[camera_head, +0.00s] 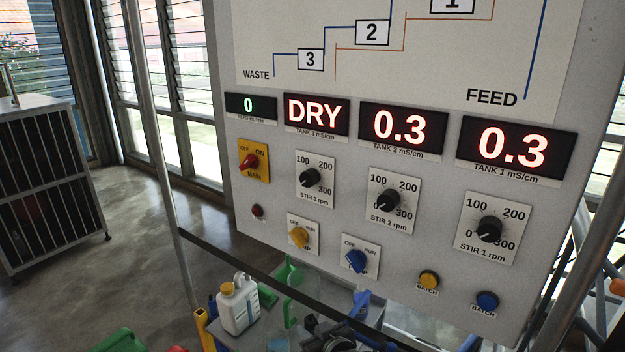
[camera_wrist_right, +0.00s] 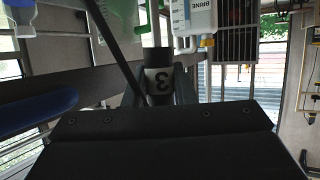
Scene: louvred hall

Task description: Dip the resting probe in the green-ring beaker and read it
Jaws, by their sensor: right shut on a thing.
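My right gripper (camera_head: 332,335) shows at the bottom edge of the head view, dark and partly cut off. The tank 3 display (camera_head: 317,115) reads DRY in red. My left gripper is not in view.
The panel (camera_head: 345,215) fills the head view, with two other displays at 0.3 and a green 0. Below stand a white bottle (camera_head: 238,310) with a yellow cap, labelled BRINE in the wrist view (camera_wrist_right: 195,18), and a green item (camera_head: 290,273). A barred cabinet (camera_head: 45,190) stands left.

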